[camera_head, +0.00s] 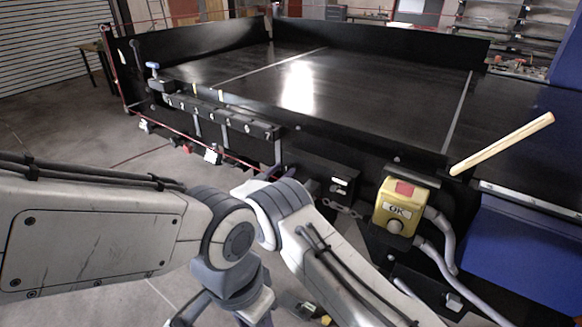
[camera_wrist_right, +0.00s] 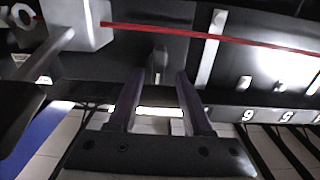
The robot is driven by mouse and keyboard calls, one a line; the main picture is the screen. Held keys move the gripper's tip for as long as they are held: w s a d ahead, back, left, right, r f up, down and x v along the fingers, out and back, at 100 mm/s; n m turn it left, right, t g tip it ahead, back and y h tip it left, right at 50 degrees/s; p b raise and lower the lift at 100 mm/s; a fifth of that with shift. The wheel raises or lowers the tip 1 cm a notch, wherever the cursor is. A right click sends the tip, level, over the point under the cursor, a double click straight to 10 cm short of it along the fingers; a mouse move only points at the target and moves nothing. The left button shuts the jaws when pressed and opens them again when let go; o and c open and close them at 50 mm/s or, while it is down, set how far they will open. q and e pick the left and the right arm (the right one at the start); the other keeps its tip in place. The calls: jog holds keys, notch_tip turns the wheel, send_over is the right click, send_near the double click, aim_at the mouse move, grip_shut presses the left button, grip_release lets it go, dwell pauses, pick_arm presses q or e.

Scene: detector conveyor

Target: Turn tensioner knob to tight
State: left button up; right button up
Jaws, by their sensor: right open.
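A small dark grey upright tab (camera_wrist_right: 158,62), which looks like the tensioner knob, shows just beyond and between my right fingertips in the right wrist view. My right gripper (camera_wrist_right: 155,78) is open around the line to it, with nothing held; contact cannot be made out. In the head view my right gripper (camera_head: 268,168) is small and partly hidden by my arm joints, close to the conveyor's near side. I cannot make out the knob or its setting there. My left wrist hangs at the bottom of the head view; its fingers are not clear.
The black conveyor (camera_head: 345,95) fills the middle. A red cord (camera_head: 165,128) runs along its near side and crosses the right wrist view above the fingers. A yellow OK button box (camera_head: 399,206) and grey conduits stand at right. A pale stick (camera_head: 503,143) lies at the right.

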jog(key=shift+w+d, duration=0.15)
jog(key=shift+d, duration=0.05)
jog(key=shift+d, duration=0.15)
grip_shut()
jog(key=shift+f+m+b, duration=0.15)
jog(key=shift+m+b, duration=0.35)
jog(key=shift+b, duration=0.35)
jog(key=shift+s+d+f+m+b, duration=0.1)
jog(key=shift+f+m+b, duration=0.1)
jog(key=shift+m+b, duration=3.4)
jog(key=shift+s+d+f+m+b, duration=0.15)
jog(key=shift+m+b, duration=1.9)
jog(key=shift+b, duration=2.9)
jog(key=shift+s+d+f+m+b, duration=0.1)
jog(key=shift+f+m+b, duration=0.1)
jog(key=shift+m+b, duration=3.4)
jog(key=shift+n+b, duration=0.65)
jog(key=shift+b, duration=0.1)
